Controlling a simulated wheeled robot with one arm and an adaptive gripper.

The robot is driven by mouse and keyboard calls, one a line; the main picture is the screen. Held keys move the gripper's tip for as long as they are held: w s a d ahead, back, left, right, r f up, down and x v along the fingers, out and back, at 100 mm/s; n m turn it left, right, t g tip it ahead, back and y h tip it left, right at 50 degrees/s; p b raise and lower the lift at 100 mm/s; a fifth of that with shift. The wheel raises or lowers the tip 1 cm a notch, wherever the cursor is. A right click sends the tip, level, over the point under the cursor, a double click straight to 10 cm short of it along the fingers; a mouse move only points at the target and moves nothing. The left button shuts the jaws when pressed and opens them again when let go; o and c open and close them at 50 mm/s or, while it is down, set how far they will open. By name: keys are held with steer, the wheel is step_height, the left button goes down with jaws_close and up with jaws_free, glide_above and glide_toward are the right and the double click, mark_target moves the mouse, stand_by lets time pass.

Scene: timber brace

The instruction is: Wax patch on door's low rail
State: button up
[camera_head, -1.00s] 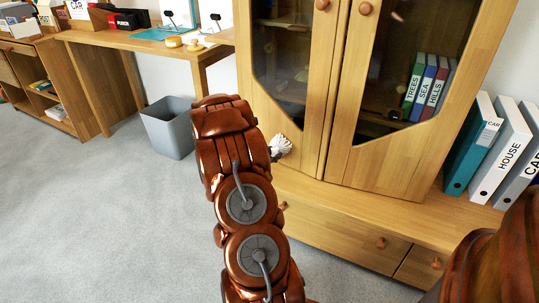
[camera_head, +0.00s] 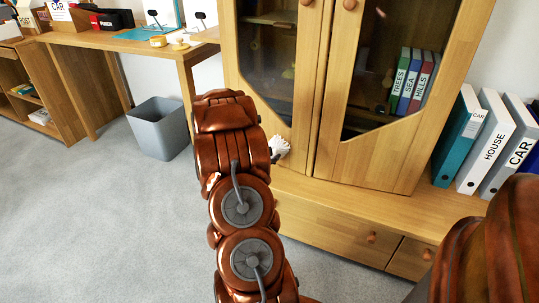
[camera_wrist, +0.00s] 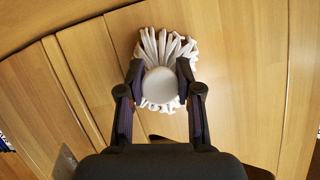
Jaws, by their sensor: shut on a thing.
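My gripper (camera_wrist: 161,86) is shut on a white cloth pad (camera_wrist: 162,45) with a round knob and frilled, gathered edges, in the wrist view. The pad is in front of the wooden door surface (camera_wrist: 228,50); I cannot tell whether it touches. In the head view the pad (camera_head: 279,147) shows as a small white tuft right of my arm, in front of the left door's low rail (camera_head: 299,152). My arm hides the gripper there. The cabinet has two glazed doors, the right one (camera_head: 378,168) also shut or nearly so. No wax patch can be made out.
A ledge with drawers (camera_head: 330,225) juts out below the doors. Several binders (camera_head: 484,150) stand on it at the right. A grey bin (camera_head: 159,130) stands on the floor left of my arm. A desk (camera_head: 150,48) holds a yellow tin (camera_head: 158,41). The carpet at left is clear.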

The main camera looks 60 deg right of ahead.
steer(key=shift+w+r+p, duration=0.25)
steer(key=shift+w+p, duration=0.55)
steer(key=shift+w, duration=0.05)
steer(key=shift+w+d+f+p, duration=0.1)
steer(key=shift+w+f+p, duration=0.05)
steer(key=shift+w+p, duration=1.85)
steer(key=shift+w+d+p, duration=0.15)
steer(key=shift+w+p, duration=0.65)
steer(key=shift+w, duration=0.15)
steer(key=shift+w+f, duration=0.1)
steer(key=shift+w, duration=0.25)
steer(key=shift+w+d+r+p, duration=0.15)
steer(key=shift+w+r+p, duration=0.1)
steer(key=shift+w+p, duration=0.65)
steer(key=shift+w+d+f+p, duration=0.15)
steer(key=shift+w+p, duration=0.85)
steer(key=shift+p, duration=0.05)
steer(key=shift+p, duration=0.3)
